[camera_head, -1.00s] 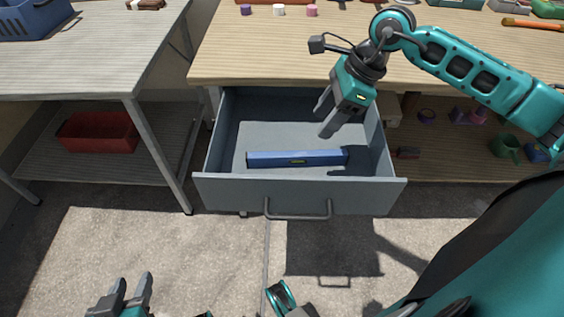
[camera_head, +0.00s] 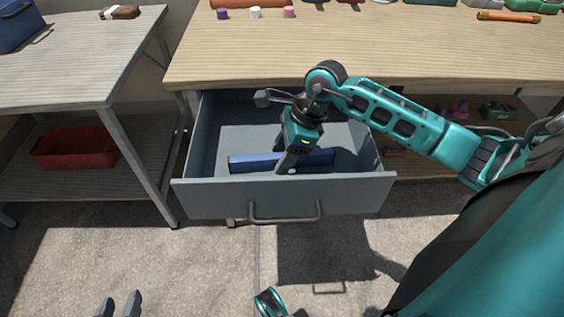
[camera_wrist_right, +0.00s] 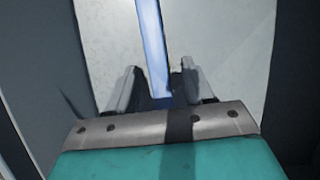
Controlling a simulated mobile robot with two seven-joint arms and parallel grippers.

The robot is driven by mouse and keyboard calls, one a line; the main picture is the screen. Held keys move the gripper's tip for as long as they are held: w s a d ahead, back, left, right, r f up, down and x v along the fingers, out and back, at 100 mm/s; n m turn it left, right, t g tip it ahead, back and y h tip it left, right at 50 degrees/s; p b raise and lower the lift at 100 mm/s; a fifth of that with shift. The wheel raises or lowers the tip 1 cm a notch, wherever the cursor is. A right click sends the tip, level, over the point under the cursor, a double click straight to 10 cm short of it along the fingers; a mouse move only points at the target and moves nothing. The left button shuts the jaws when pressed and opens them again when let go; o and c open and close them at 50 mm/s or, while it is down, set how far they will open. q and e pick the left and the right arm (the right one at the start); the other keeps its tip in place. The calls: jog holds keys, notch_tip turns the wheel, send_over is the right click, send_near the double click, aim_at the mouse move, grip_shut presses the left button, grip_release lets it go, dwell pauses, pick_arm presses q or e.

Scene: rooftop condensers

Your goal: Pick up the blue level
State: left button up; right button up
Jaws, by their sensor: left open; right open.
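The blue level (camera_head: 250,163) is a long bar lying on the floor of the open grey drawer (camera_head: 285,197). My right gripper (camera_head: 284,163) is over the level inside the drawer and hides part of its middle. In the right wrist view the level (camera_wrist_right: 153,45) runs away from between the two fingers of my right gripper (camera_wrist_right: 153,85). The fingers are open on either side of it, with gaps showing. My left gripper (camera_head: 119,304) is low at the bottom left edge over the floor, open and empty.
A wooden workbench (camera_head: 350,50) stands above the drawer, with small purple, white and pink items along its back. A second table (camera_head: 75,65) stands at the left, with a red bin (camera_head: 75,148) on its lower shelf. The drawer walls surround my right gripper.

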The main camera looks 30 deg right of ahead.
jog(key=shift+a+f, duration=0.1)
jog(key=shift+f, duration=0.1)
grip_shut()
dwell(0.4)
jog(key=shift+r, duration=0.15)
